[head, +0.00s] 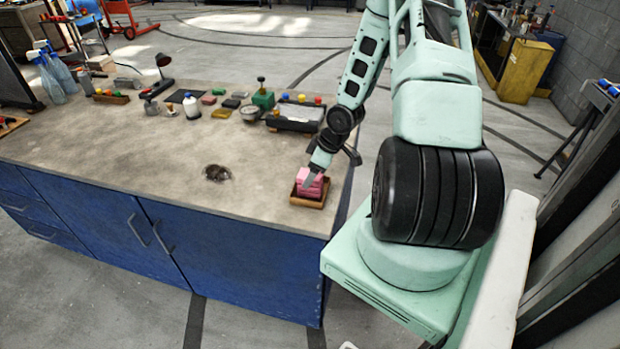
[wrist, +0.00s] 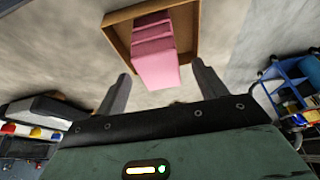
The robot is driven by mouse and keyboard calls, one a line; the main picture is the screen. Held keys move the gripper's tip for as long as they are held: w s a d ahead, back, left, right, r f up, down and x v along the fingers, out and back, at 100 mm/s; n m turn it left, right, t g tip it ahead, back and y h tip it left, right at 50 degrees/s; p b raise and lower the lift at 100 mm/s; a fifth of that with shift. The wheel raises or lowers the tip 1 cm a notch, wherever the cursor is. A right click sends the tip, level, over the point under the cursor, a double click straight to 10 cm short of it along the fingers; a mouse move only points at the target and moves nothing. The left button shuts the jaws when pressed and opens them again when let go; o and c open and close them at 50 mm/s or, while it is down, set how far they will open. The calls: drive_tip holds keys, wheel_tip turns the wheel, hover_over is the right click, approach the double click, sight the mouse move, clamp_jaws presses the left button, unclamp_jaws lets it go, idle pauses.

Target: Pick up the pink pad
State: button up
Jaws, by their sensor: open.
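Pink pads (head: 312,186) sit stacked in a small brown wooden tray (head: 300,200) near the right end of the bench top. In the wrist view the pink stack (wrist: 157,62) shows layered, with the brown tray (wrist: 113,35) around part of it. My gripper (head: 319,177) is right at the stack from above. In the wrist view its two fingers (wrist: 160,85) stand wide apart, one on each side of the pink stack, with gaps between. The gripper is open and holds nothing. In the head view the fingers partly cover the stack.
The bench top (head: 110,150) is clear to the left of the tray, apart from a dark patch (head: 217,173).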

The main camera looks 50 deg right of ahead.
drive_tip(key=shift+w+f, duration=0.15)
drive_tip(key=shift+f, duration=0.2)
drive_tip(key=c, duration=1.1)
drive_tip(key=shift+o, duration=0.2)
drive_tip(key=shift+r, duration=0.1)
wheel_tip(320, 180, up, 10)
drive_tip(key=p, duration=0.2)
